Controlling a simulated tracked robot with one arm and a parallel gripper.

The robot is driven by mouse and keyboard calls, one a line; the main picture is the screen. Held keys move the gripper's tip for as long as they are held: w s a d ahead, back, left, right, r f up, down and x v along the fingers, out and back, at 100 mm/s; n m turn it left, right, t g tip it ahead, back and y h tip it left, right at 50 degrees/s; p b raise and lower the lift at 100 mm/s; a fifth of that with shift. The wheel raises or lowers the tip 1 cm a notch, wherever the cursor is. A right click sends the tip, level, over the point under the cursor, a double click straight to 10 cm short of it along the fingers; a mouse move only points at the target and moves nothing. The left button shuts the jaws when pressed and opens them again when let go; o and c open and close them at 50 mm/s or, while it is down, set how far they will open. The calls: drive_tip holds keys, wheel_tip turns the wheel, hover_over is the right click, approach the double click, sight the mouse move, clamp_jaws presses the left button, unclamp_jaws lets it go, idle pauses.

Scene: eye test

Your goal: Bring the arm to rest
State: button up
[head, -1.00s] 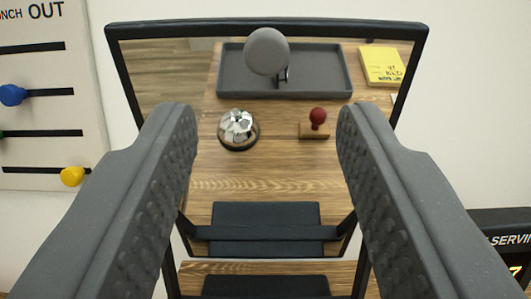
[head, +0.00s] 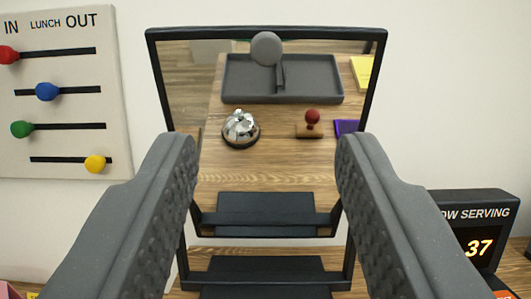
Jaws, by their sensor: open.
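My gripper (head: 268,165) is open and empty, its two grey padded fingers spread at left and right in the lower half of the head view. Beyond and between the fingers stands a black-framed mirror (head: 205,185) on a black stand (head: 268,270). The mirror shows a wooden counter, a silver bell, a red-knobbed stamp, a grey tray, part of a yellow pad and a purple item. A grey ball-shaped thing shows at the mirror's top middle; I cannot tell what it is. The fingers cover the mirror's lower sides.
An IN/OUT lunch board (head: 68,70) with coloured knobs on slots hangs on the left wall. A black "NOW SERVING" display (head: 473,232) reading 37 stands at the right. Wooden counter (head: 215,252) shows below the mirror. Small coloured items sit at the lower left corner.

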wheel_tip(320, 180, up, 20)
drive_tip(key=s+a+m+g, duration=0.1)
drive_tip(key=s+g, duration=0.2)
drive_tip(key=s+r+n+g, duration=0.1)
drive_tip(key=s+r+g, duration=0.2)
drive_tip(key=s+r, duration=1)
drive_tip(key=s, duration=0.4)
drive_tip(key=shift+s+r+g, duration=0.2)
drive_tip(key=shift+r+g, duration=0.1)
idle(1.2)
